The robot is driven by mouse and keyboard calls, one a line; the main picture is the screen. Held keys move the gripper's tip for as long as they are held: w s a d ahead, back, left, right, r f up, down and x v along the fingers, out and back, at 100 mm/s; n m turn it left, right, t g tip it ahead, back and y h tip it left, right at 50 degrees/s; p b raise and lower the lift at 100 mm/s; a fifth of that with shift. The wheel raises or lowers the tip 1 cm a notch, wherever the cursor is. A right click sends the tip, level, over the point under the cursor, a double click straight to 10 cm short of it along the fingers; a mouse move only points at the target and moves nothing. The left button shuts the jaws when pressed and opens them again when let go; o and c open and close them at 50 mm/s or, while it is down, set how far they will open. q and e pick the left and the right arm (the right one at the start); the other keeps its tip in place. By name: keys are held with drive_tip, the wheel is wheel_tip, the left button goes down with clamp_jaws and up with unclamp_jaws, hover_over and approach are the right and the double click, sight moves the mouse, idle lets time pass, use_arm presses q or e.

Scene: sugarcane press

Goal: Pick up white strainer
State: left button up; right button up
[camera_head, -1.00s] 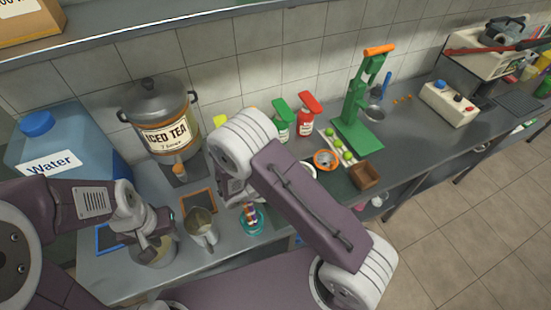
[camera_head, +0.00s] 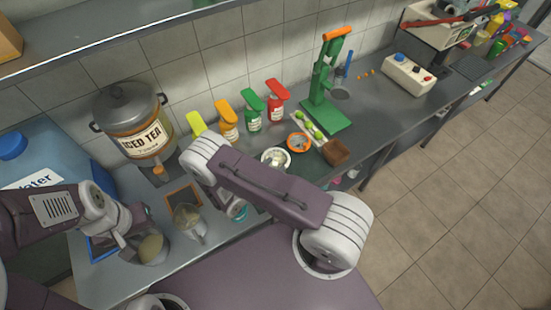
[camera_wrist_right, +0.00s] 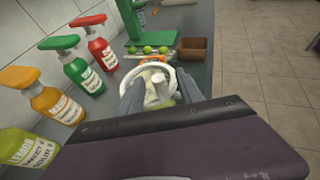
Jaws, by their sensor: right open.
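The white strainer (camera_head: 276,158) sits on the counter, a round white piece beside the orange-rimmed bowl (camera_head: 298,142). In the right wrist view the white strainer (camera_wrist_right: 172,69) shows as a white ring just beyond and between the fingers of my right gripper (camera_wrist_right: 160,93). Those grey fingers are spread apart, and I cannot tell whether they touch it. In the head view my right arm hides its gripper. My left gripper (camera_head: 132,244) is at the left, by a metal cup (camera_head: 153,250); its jaws are not clear.
A metal pitcher (camera_head: 190,222) stands near the left gripper. Squeeze bottles (camera_head: 252,115) line the wall behind the strainer. A green press (camera_head: 322,95), limes (camera_head: 312,127) and a brown wooden box (camera_head: 336,152) stand to its right. An iced tea pot (camera_head: 135,120) stands at the left.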

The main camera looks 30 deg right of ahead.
drive_tip(key=shift+w+d+f, duration=0.2)
drive_tip(key=shift+d, duration=0.35)
drive_tip(key=shift+w+d+f, duration=0.15)
drive_tip(key=shift+w+f, duration=0.05)
drive_tip(key=shift+s+r, duration=0.1)
clamp_jaws()
wheel_tip(320, 180, up, 4)
drive_tip(key=shift+s+r+b, duration=0.1)
drive_tip(key=shift+s+b, duration=0.05)
drive_tip(key=shift+b, duration=0.7)
drive_tip(key=s+d+r, duration=0.2)
drive_tip(key=s+r, duration=0.1)
drive_tip(key=s, duration=0.2)
drive_tip(key=s+d+r+p, duration=0.1)
drive_tip(key=s+d+r, duration=0.1)
drive_tip(key=s, duration=0.3)
drive_tip(key=shift+d+r, duration=0.35)
drive_tip(key=shift+r, duration=0.5)
